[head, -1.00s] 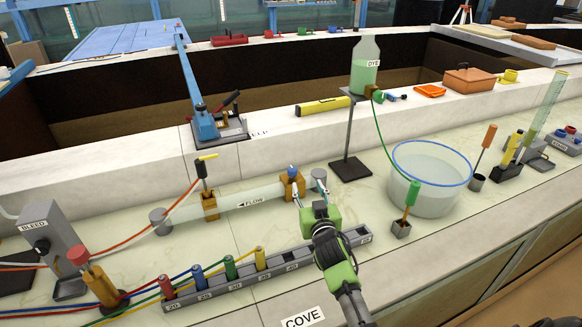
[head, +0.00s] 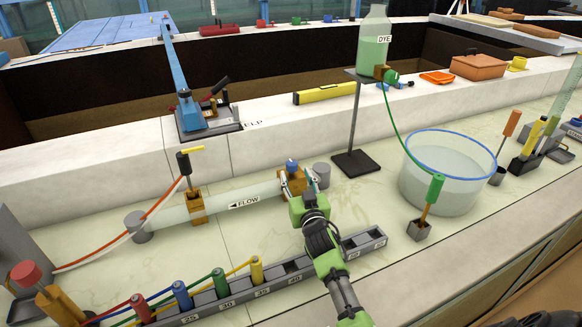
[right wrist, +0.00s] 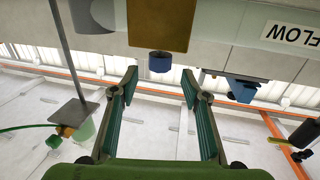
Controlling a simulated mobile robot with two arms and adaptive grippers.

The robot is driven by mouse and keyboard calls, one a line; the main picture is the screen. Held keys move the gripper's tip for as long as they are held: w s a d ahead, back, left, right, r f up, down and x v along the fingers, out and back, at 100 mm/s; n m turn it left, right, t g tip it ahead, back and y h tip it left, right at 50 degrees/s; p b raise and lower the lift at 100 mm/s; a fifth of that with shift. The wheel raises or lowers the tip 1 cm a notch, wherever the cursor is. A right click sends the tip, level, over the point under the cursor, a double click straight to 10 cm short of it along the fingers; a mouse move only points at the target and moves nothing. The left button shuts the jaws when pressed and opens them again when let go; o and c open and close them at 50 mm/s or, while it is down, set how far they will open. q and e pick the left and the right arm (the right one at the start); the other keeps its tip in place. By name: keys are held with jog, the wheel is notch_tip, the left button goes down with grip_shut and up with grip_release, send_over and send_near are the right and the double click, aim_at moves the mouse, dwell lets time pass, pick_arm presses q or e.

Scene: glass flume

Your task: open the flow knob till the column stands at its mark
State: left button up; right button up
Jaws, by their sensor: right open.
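The blue knob (head: 292,165) sits on a tan block (head: 296,183) at the right end of the clear tube marked FLOW (head: 235,202). In the right wrist view the blue knob (right wrist: 160,62) hangs from the tan block (right wrist: 160,22), as that picture is upside down. My right gripper (head: 300,182) is open, its fingertips close to the knob. In the wrist view the fingers of the right gripper (right wrist: 159,77) stand on either side, with the knob centred just past their tips. A tall clear greenish column (head: 566,95) is cut by the right edge; its level is not readable. My left gripper is out of view.
A grey rack (head: 208,297) with several coloured plugs runs beneath my right arm. A dye bottle (head: 373,42) on a stand (head: 355,162) and a clear basin (head: 445,185) are to the right. A black-and-yellow tap (head: 188,163) stands at the tube's left.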

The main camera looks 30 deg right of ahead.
aim_at(293, 168)
jog(key=shift+b+x, duration=0.3)
jog(key=shift+x, duration=3.05)
jog(key=shift+r, duration=0.1)
jog(key=c, duration=1.1)
